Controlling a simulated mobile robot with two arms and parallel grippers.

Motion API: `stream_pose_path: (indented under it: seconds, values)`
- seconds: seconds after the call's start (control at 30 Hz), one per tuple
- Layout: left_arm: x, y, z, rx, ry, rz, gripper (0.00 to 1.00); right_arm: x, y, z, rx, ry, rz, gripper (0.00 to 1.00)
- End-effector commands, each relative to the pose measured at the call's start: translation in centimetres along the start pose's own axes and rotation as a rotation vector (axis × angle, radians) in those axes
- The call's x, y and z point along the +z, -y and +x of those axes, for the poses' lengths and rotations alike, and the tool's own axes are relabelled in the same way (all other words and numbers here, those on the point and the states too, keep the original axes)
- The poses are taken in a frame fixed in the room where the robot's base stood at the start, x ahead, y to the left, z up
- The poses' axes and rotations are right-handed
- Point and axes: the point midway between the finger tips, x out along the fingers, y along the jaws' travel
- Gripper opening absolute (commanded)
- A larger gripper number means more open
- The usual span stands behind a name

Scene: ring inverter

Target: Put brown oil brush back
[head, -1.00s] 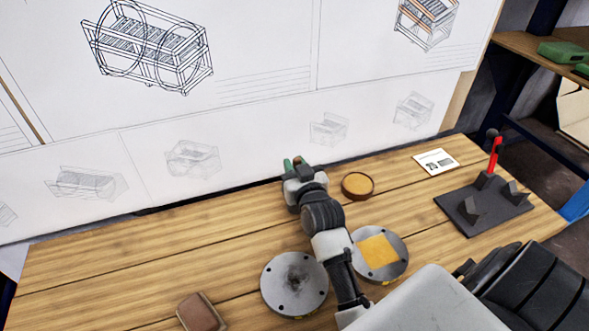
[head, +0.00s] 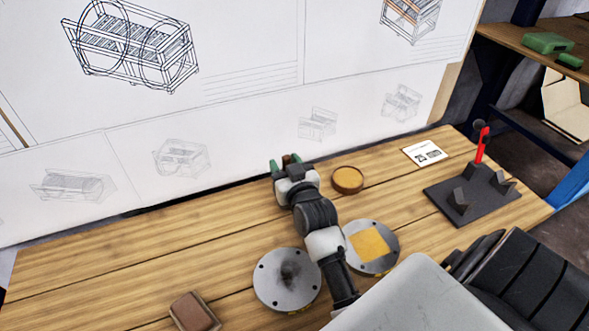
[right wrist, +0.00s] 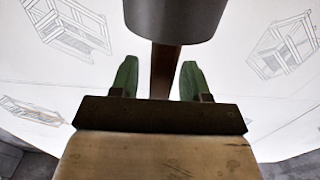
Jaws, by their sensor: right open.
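My right gripper (head: 284,163) is near the back edge of the wooden table, in front of the drawing board. Its two green fingers are open, and they also show in the right wrist view (right wrist: 159,82). A brown bar, seemingly the handle of the brown oil brush (right wrist: 165,70), stands between the fingers, with gaps on both sides in the right wrist view. A dark grey cylinder (right wrist: 175,18) joins or overlaps its upper end there. In the head view only a small brown tip (head: 287,158) shows between the fingers. My left gripper is not in view.
A round brown dish (head: 347,180) lies right of the gripper. Two grey discs (head: 280,285) (head: 388,262) flank my forearm, the right one with a yellow square. A dark stand (head: 485,203) holds a red tool (head: 482,142). A brown block (head: 194,312) lies front left.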

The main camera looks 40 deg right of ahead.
Motion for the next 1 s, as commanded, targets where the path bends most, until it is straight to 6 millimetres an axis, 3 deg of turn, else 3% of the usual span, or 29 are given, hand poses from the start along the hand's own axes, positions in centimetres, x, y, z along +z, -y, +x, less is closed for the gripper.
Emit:
stream_pose_path:
  seconds: [0.3,0.5,0.7,1.0]
  values:
    - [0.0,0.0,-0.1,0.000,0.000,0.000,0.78,0.1,0.0,-6.9,-0.001,0.005,0.000,0.46]
    - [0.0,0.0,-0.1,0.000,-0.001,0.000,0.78,0.1,0.0,-9.9,0.000,0.003,0.000,0.46]
    - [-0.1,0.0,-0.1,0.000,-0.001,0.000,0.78,0.0,0.0,-11.0,0.000,0.000,0.000,0.46]
    - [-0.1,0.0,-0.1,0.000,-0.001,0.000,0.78,0.0,0.0,-11.0,0.000,0.000,0.000,0.46]
